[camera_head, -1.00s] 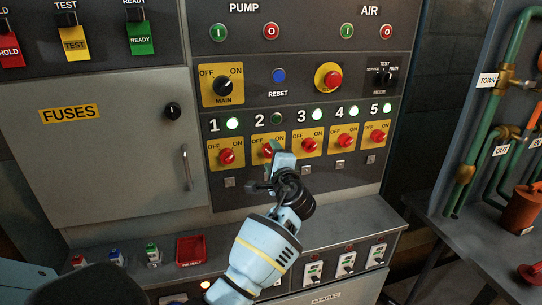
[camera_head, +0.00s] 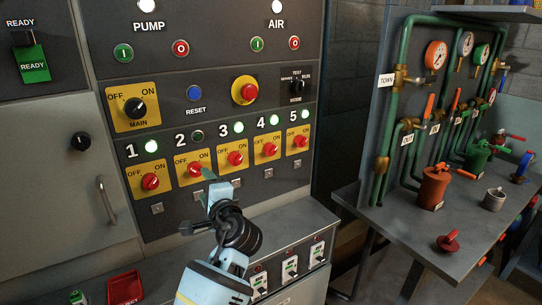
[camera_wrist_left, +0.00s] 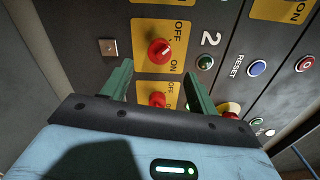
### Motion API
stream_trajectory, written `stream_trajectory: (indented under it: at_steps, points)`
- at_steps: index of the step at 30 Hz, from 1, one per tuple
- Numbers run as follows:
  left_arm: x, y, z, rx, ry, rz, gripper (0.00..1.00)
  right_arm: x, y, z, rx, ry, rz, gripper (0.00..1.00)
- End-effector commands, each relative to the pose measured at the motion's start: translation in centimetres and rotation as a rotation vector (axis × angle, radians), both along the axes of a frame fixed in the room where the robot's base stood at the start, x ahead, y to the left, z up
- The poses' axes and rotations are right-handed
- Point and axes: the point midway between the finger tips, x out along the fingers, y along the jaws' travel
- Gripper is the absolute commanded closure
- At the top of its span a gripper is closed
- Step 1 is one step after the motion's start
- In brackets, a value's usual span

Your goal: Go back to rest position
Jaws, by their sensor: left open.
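My left gripper (camera_head: 208,178) is in front of the switch panel, its tip close to the red knob of switch 2 (camera_head: 196,169). In the left wrist view its two green fingers (camera_wrist_left: 157,74) are apart with nothing between them in their grip. The knob of switch 2 (camera_wrist_left: 159,51) shows just beyond the fingertips, and a second red knob (camera_wrist_left: 157,99) shows between the fingers, farther down the picture. Whether a finger touches a knob cannot be told. The lamp of switch 2 (camera_head: 197,135) is dark. My right gripper does not show.
Lamps 1, 3, 4 and 5 glow green. A grey ledge (camera_head: 290,222) with small switches juts out below the panel. A red tray (camera_head: 125,287) lies at lower left. At right, a bench (camera_head: 400,225) holds green pipes (camera_head: 388,120) and a red-brown canister (camera_head: 434,187).

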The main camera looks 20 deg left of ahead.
Motion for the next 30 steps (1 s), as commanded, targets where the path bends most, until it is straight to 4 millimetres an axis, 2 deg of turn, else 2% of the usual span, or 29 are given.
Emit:
stream_trajectory:
  at_steps: [2, 5, 8, 11, 14, 18, 21, 24, 30]
  points:
    - [0.0, 0.0, -0.2, -0.002, 0.002, -0.003, 0.41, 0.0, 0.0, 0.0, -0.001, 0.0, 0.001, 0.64]
    - [-0.3, -0.2, -1.8, -0.026, 0.01, -0.029, 0.41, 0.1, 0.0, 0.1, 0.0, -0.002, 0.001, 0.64]
    - [-1.1, -0.9, -5.6, -0.093, 0.027, -0.09, 0.41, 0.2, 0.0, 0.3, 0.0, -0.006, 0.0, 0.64]
    - [-2.8, -2.0, -11.1, -0.209, 0.048, -0.174, 0.41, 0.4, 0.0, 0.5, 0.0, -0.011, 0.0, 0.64]
    - [-5.5, -3.3, -16.6, -0.354, 0.066, -0.251, 0.41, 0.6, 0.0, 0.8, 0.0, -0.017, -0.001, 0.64]
    - [-10.3, -5.5, -23.4, -0.576, 0.084, -0.326, 0.41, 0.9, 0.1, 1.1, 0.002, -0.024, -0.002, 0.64]
    - [-14.4, -7.0, -27.4, -0.746, 0.092, -0.353, 0.41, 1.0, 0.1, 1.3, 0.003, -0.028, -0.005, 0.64]
    - [-19.0, -8.5, -30.8, -0.923, 0.096, -0.359, 0.41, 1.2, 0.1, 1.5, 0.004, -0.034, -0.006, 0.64]
    - [-28.9, -11.3, -35.2, -1.286, 0.08, -0.299, 0.41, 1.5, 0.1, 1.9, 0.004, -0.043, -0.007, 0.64]
